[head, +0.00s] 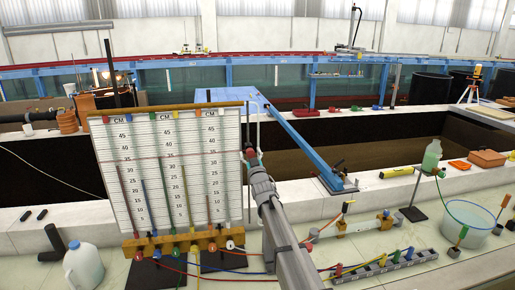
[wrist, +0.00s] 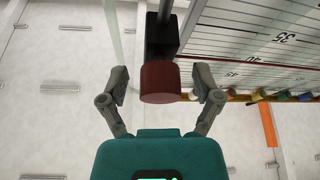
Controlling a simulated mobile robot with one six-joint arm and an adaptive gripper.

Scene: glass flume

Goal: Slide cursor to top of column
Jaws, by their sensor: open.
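The cursor shows in the wrist view as a black block (wrist: 162,36) with a dark red round knob (wrist: 160,84), on a thin rod beside the scale board. My gripper (wrist: 161,92) is open, with one finger on each side of the knob; gaps show between the fingers and the knob. In the head view my gripper (head: 251,157) is at the right edge of the upright white scale board (head: 126,146), about halfway up. The cursor is mostly hidden there behind my gripper. A thin red line crosses the board near this height.
A wooden strip (head: 160,108) caps the board, and a wooden manifold (head: 182,241) with coloured hoses runs along its foot. A blue beam (head: 310,145) slopes behind my arm. A white jug (head: 83,267) stands at lower left. Valves and tubing lie at lower right.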

